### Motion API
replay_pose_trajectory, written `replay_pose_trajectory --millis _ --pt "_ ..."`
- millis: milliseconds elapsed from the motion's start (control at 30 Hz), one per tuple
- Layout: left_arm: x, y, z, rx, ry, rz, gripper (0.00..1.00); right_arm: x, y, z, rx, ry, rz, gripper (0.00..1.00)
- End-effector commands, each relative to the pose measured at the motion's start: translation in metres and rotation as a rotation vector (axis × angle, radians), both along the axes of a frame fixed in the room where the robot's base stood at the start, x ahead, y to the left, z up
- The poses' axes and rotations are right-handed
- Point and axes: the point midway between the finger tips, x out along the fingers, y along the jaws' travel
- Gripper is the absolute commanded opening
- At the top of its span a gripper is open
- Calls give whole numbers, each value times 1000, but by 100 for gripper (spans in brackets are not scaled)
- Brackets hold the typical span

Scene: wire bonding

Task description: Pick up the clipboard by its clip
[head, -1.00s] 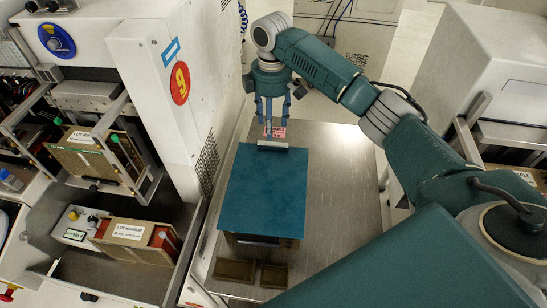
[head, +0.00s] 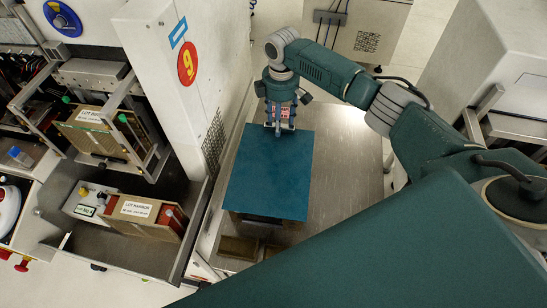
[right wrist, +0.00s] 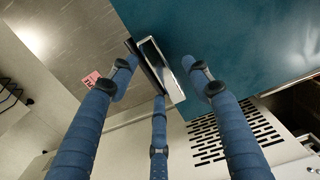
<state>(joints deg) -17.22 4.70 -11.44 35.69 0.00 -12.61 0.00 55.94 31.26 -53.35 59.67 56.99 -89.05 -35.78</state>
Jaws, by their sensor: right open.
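The clipboard is a flat blue-teal board (head: 268,180) resting above the metal table, on something dark beneath its front edge. Its metal clip (right wrist: 161,68) is at the far edge; in the head view the gripper mostly covers it. My right gripper (head: 278,130) is over that edge. In the right wrist view the open fingers (right wrist: 160,75) are spread around the clip, two on either side and one near its lower end. Whether any finger touches it cannot be told. My left gripper is not in view.
The metal table (head: 340,180) is clear right of the board. Small brass-coloured trays (head: 238,248) sit in front of it. A white machine wall (head: 190,100) stands close on the left.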

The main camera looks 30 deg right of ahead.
Motion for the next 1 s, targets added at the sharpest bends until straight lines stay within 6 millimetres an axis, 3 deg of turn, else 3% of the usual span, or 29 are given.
replay_pose_trajectory --millis 333,567,1000 --pt "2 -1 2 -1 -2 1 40 0 0 -11 -1 1 1 47" --pt "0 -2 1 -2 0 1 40 0 0 -10 -1 1 0 1" --pt "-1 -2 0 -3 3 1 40 1 0 -2 0 -1 1 0"
